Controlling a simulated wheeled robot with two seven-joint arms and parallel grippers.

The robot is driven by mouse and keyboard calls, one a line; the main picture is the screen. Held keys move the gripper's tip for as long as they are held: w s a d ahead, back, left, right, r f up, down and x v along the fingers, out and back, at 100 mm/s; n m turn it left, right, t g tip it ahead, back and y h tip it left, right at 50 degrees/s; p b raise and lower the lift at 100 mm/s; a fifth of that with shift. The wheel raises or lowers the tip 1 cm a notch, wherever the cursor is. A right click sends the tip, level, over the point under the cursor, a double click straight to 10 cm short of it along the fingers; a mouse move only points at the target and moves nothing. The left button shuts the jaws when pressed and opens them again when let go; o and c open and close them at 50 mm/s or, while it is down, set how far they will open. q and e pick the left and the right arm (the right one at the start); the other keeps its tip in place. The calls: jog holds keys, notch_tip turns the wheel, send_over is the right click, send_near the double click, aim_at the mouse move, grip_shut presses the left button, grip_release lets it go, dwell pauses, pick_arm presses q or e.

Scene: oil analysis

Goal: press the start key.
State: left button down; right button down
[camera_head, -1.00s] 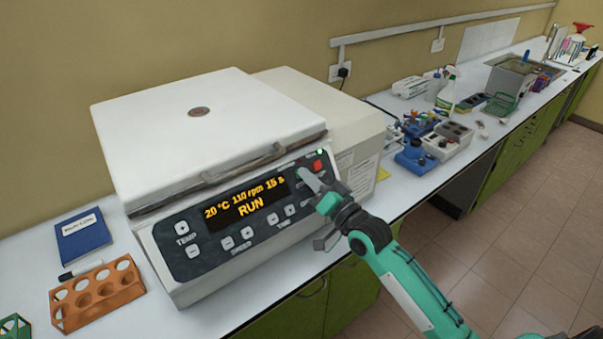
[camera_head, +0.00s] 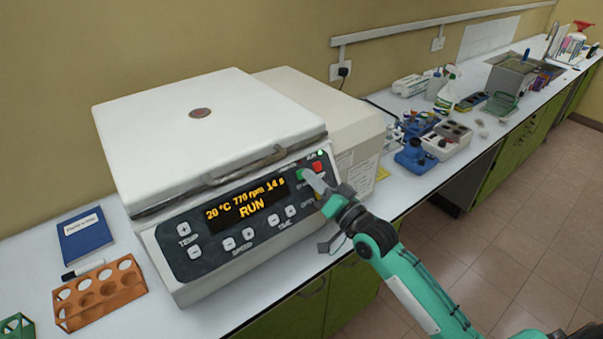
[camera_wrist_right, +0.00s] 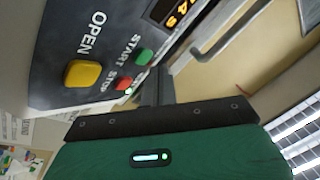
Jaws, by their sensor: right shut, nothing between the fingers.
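The centrifuge (camera_head: 190,262) stands on the bench with its white lid (camera_head: 225,120) shut. Its lit display (camera_head: 248,203) reads 20 °C, 770 rpm, 14 s and RUN. The green start key (camera_head: 302,175) shows partly beside my right gripper (camera_head: 312,180), next to the red stop key (camera_head: 317,167). The right wrist view shows the start key (camera_wrist_right: 143,56) uncovered, with the gripper fingers (camera_wrist_right: 154,88) shut and empty close by. The yellow open key (camera_wrist_right: 82,73) also shows there. I cannot tell any exact gap to the panel. My left gripper is out of view.
An orange rack (camera_head: 100,297) and a blue book (camera_head: 85,236) lie left of the centrifuge. Blue and white lab devices (camera_head: 415,158) and a spray bottle (camera_head: 446,95) stand on the bench to the right. The floor in front is clear.

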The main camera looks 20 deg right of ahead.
jog(key=s+r, duration=0.1)
jog(key=s+p, duration=0.1)
jog(key=s+d+r+p, duration=0.1)
jog(key=s, duration=0.1)
jog(key=shift+d+r, duration=0.1)
jog(key=shift+r, duration=0.2)
dwell(0.6)
